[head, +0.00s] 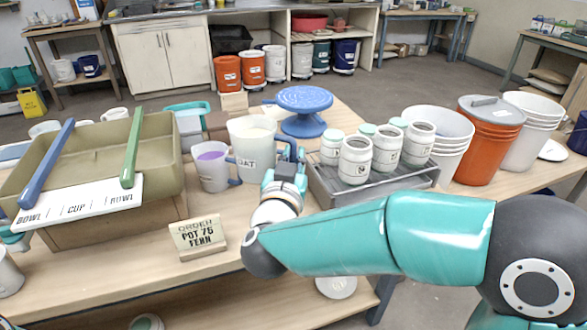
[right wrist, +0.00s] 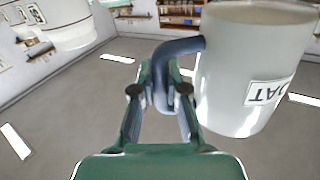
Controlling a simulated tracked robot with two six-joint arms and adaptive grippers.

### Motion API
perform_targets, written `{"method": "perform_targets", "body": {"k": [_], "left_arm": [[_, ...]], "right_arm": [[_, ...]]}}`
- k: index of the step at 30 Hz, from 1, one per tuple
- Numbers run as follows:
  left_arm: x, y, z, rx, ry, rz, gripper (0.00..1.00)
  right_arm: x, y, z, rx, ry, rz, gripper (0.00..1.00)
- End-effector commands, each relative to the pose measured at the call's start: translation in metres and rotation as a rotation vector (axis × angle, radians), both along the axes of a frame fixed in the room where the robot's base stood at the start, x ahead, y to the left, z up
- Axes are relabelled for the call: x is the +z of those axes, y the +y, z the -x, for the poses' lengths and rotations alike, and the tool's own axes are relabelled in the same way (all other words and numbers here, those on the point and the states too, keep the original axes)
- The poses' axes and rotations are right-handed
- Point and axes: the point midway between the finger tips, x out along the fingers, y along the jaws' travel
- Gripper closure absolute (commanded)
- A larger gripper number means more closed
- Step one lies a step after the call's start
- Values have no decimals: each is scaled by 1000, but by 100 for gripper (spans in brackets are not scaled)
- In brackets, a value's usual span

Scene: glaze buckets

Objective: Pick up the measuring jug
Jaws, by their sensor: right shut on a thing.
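The measuring jug (head: 252,152) is a pale, tall jug with an "OAT" label and a blue-grey handle on its right side. It is upright in the middle of the head view, above the wooden table. Whether its base touches the table I cannot tell. My right gripper (head: 287,160) is at its handle side. In the right wrist view, my right gripper (right wrist: 172,95) is shut on the handle, and the jug (right wrist: 240,75) fills the upper right. A smaller jug (head: 211,174) with purple contents stands just left of it. My left gripper is not in view.
A grey tray of lidded jars (head: 355,160) stands right of my gripper, with a blue turntable (head: 304,100) behind. A large tan basin (head: 160,150) is at left. An order card (head: 198,231) stands in front. White and orange buckets (head: 483,150) are at right.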

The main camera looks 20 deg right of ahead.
Motion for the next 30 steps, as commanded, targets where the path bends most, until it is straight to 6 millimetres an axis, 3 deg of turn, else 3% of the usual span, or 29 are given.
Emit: {"method": "perform_targets", "body": {"k": [3, 12, 30], "left_arm": [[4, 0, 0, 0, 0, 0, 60], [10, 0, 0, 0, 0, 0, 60], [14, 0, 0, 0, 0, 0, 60]], "right_arm": [[18, 0, 0, -2, -9, -3, 100], [43, 0, 0, -1, -8, -4, 100], [63, -1, 0, -1, -7, -2, 100]]}}
